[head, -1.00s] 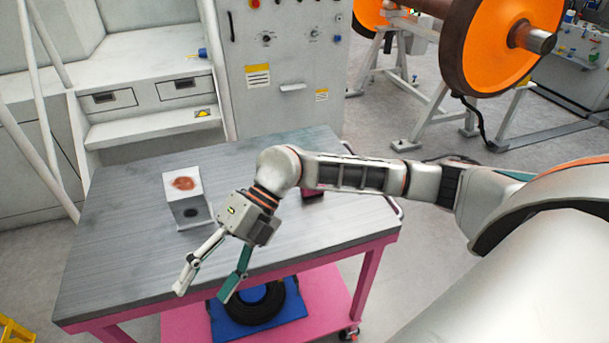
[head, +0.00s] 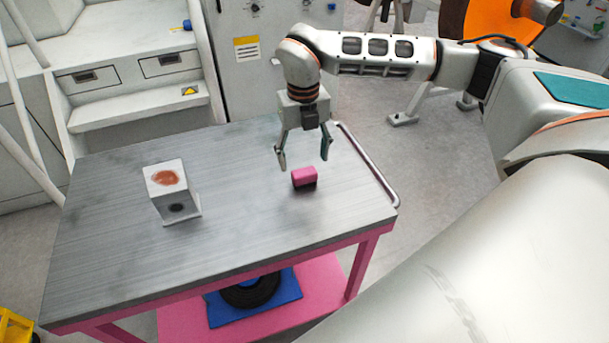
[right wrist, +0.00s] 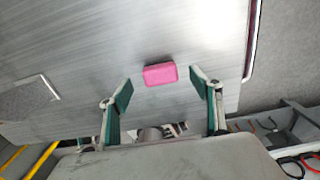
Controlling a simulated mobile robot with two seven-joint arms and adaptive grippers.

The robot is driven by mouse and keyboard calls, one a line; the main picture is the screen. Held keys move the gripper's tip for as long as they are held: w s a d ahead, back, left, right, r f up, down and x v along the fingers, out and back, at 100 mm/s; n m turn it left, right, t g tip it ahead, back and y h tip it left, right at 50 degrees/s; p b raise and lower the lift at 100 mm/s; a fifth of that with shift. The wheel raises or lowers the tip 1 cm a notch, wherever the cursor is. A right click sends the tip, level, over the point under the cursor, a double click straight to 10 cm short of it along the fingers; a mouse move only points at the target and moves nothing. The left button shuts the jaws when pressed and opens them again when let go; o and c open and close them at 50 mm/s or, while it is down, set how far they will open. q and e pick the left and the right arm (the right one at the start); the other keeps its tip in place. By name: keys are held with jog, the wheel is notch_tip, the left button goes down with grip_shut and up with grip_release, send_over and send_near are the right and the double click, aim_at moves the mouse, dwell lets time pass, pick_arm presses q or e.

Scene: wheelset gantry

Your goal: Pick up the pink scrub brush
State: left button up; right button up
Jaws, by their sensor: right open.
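The pink scrub brush (head: 304,177) is a small block with a pink top and a dark underside. It sits on the right part of the grey table top. My right gripper (head: 303,162) points down above the table, open and empty, over or slightly behind the brush in the head view. In the right wrist view the brush (right wrist: 160,74) lies just ahead of the two open fingertips (right wrist: 160,91), between their lines and apart from both. My left gripper is not in view.
A white box (head: 172,190) with a reddish-brown patch stands on the left of the table (head: 120,262). A rail (head: 368,165) runs along the table's right edge. A blue item with a black ring (head: 250,292) lies on the pink lower shelf. The middle of the top is clear.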

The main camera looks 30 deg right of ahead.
aim_at(304, 171)
jog(key=f, duration=0.5)
jog(key=shift+s+a+p, duration=0.15)
jog(key=shift+s+p, duration=0.2)
jog(key=shift+p, duration=0.05)
jog(key=c, duration=1.2)
